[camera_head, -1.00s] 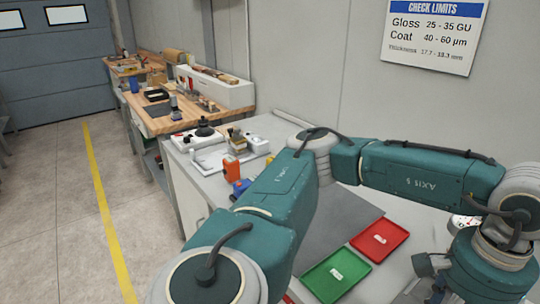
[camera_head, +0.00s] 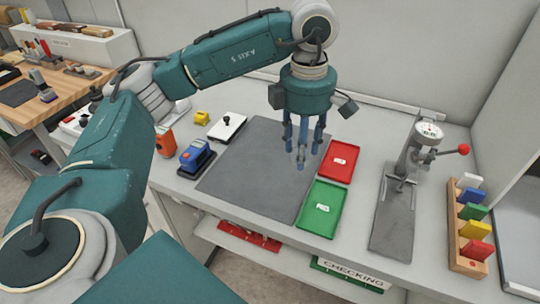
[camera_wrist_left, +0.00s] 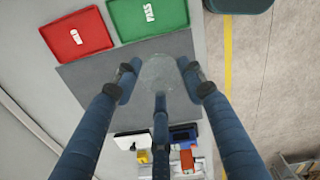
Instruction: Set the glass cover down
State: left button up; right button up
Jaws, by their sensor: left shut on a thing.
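My left gripper (camera_head: 303,155) hangs fingers-down over the right part of a dark grey mat (camera_head: 245,165) on the bench. Its blue fingers are closed around the glass cover (camera_wrist_left: 158,75), a clear, faintly visible round shape between the fingertips in the left wrist view. In the head view the cover is hard to make out among the fingers. I cannot tell whether its lower edge touches the mat. My right gripper is not in view.
A red tray (camera_head: 341,161) and a green tray (camera_head: 321,208) lie right of the gripper. A press-like gauge stand (camera_head: 410,165) and a rack of coloured blocks (camera_head: 468,235) stand farther right. A blue device (camera_head: 196,156), an orange one (camera_head: 165,141) and a white block (camera_head: 227,127) are left.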

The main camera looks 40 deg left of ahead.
pick_arm(q)
jog(key=w+a+r+n+p, duration=0.25)
jog(key=a+n, duration=0.35)
jog(key=n, duration=1)
jog(key=n+b, duration=0.1)
jog(key=n, duration=0.2)
send_over(281, 184)
notch_tip(281, 184, down, 7)
notch_tip(281, 184, down, 7)
jog(key=shift+a+f+p, duration=0.1)
jog(key=shift+f+p, duration=0.1)
jog(key=shift+p, duration=0.45)
notch_tip(281, 184, down, 4)
jog(key=shift+p, duration=0.5)
jog(key=shift+f, duration=0.35)
